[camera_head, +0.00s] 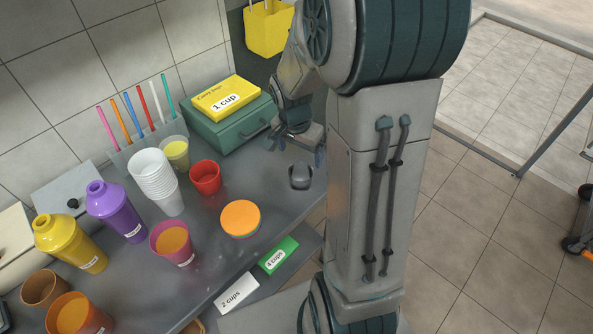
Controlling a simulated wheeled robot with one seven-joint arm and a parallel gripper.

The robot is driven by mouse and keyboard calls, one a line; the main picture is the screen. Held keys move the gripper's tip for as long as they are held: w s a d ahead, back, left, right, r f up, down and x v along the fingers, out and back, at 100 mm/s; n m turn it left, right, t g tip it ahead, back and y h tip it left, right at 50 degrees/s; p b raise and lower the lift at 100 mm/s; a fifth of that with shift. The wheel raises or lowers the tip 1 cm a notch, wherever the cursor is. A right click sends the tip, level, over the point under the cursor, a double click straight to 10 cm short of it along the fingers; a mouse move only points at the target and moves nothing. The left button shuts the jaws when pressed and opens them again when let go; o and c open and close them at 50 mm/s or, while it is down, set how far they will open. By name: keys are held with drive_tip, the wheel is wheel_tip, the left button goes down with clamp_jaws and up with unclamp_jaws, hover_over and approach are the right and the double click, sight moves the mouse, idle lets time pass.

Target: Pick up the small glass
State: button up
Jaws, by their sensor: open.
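I cannot tell for certain which vessel is the small glass. A small red cup (205,178) stands upright on the grey counter (270,195), left of my gripper. A clear cup with yellow contents (175,152) stands behind the stack of white cups. A pink cup with orange contents (171,243) stands nearer the front. My gripper (297,150) is open and empty over the right part of the counter, apart from these cups, with my arm partly covering it. A small dark grey object (300,176) is just below it in the picture.
A stack of white cups (158,180), a purple shaker (115,210) and a yellow shaker (70,243) stand at left. An orange-topped round item (240,218) is near the front edge. A green box (228,122) bears a yellow box (226,95) by the wall.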

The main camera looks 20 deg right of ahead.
approach(301, 179)
drive_tip(key=shift+s+d+f, duration=0.15)
drive_tip(key=shift+s+f, duration=0.55)
drive_tip(key=shift+f, duration=0.25)
drive_tip(key=shift+w+d+f+p, duration=0.1)
drive_tip(key=shift+f+p, duration=0.1)
drive_tip(key=shift+f, duration=0.7)
drive_tip(key=shift+w+a+f+p, duration=0.1)
drive_tip(key=shift+f+p, duration=0.05)
drive_tip(key=shift+f, duration=0.75)
drive_tip(key=shift+w+d+f+p, duration=0.1)
drive_tip(key=shift+f+p, duration=0.1)
drive_tip(key=shift+f, duration=0.7)
drive_tip(key=shift+c, duration=0.4)
drive_tip(key=c, duration=1)
